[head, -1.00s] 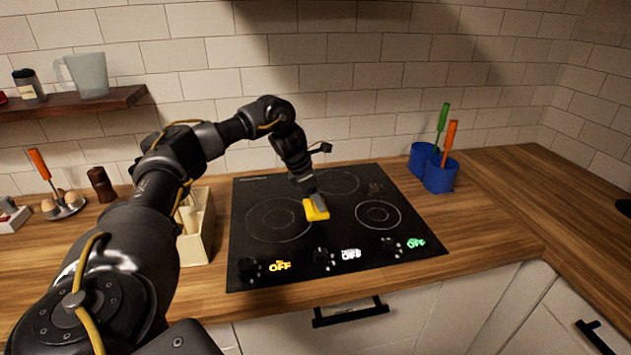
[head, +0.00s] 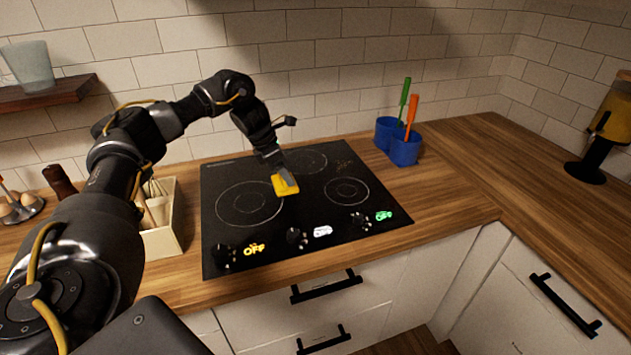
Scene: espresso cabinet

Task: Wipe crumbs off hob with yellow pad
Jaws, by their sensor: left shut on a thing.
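The black hob (head: 300,215) lies in the wooden counter, with ring markings and several knobs along its front edge. My left gripper (head: 281,174) is shut on the yellow pad (head: 285,186), over the middle of the hob between the rings. I cannot tell whether the pad touches the glass. A patch of small brownish crumbs (head: 344,164) shows at the hob's back right. My right gripper is not in view.
A cream box (head: 170,242) with utensils stands left of the hob. Blue holders (head: 405,150) with green- and orange-handled tools stand at the back right. A yellow and black dispenser (head: 603,130) is far right. The counter right of the hob is clear.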

